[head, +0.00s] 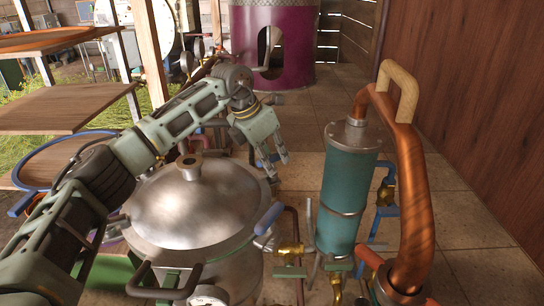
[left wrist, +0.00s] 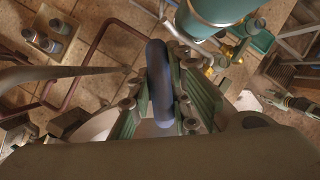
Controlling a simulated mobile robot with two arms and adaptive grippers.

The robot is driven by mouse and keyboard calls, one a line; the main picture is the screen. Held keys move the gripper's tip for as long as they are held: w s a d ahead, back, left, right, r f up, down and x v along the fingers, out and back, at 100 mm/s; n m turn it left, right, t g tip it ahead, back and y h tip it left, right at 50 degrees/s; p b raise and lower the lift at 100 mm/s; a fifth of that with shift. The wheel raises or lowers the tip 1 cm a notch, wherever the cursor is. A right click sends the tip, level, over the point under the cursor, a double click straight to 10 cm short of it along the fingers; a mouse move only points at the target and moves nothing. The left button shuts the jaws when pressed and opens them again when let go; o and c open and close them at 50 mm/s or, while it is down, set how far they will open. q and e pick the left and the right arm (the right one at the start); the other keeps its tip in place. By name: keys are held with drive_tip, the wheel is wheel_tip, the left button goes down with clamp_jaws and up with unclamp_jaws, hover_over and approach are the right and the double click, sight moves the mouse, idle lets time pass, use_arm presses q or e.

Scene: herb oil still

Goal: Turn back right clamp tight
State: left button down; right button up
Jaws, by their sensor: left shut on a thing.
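The steel still pot (head: 190,255) stands under a domed lid (head: 190,200) with a short brass neck. My left gripper (head: 275,170) reaches over the lid to its back right edge and points down. In the left wrist view my left gripper (left wrist: 158,95) is shut on a long dark blue handle, the back right clamp (left wrist: 159,75), which lies between its fingers. Another blue clamp handle (head: 269,218) sits at the pot's right side, nearer to me. What looks like my right gripper (left wrist: 278,101) shows small in the left wrist view.
A teal condenser cylinder (head: 346,195) with a thick copper pipe (head: 408,160) stands right of the pot. Thin pipes and brass valves (head: 291,249) fill the gap between them. Wooden shelves (head: 60,95) stand at left, a purple drum (head: 285,35) at the back. Tiled floor is clear behind.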

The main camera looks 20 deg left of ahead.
use_arm(q)
drive_tip(key=shift+r+m+g+h+p, duration=0.15)
drive_tip(key=shift+m+g+h+p, duration=0.2)
drive_tip(key=shift+m, duration=0.65)
drive_tip(key=c, duration=1.6)
unclamp_jaws()
drive_tip(key=shift+c, duration=0.2)
drive_tip(key=v, duration=1.2)
